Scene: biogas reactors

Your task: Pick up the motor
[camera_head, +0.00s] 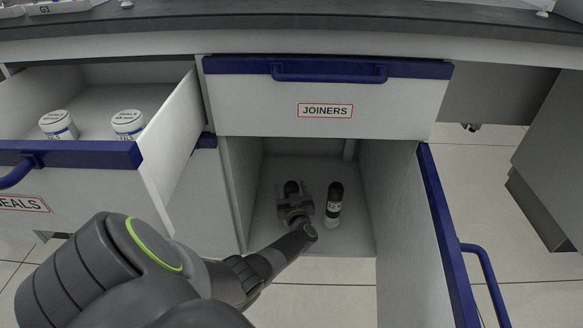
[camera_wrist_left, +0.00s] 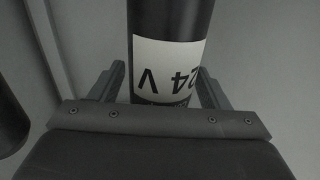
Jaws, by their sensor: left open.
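My left gripper (camera_head: 294,196) reaches into the open lower cabinet, its fingers open. A dark upright cylinder, seemingly a motor (camera_head: 291,186), is at the fingers and partly hidden by them in the head view. In the left wrist view this motor (camera_wrist_left: 170,65) is black with a white label reading "24 V" upside down, and it stands between the two open fingers (camera_wrist_left: 163,92). A second black cylinder (camera_head: 334,203) with a label and pale lower part stands to the right of the gripper. A dark cylinder (camera_wrist_left: 10,105) shows at the left edge of the wrist view. My right gripper is out of view.
The cabinet's door (camera_head: 448,235) stands open at right. The JOINERS drawer (camera_head: 325,92) above is shut. The drawer marked "...EALS" (camera_head: 80,185) is pulled out at left and holds white containers (camera_head: 59,125). A dark countertop (camera_head: 300,32) runs across the top.

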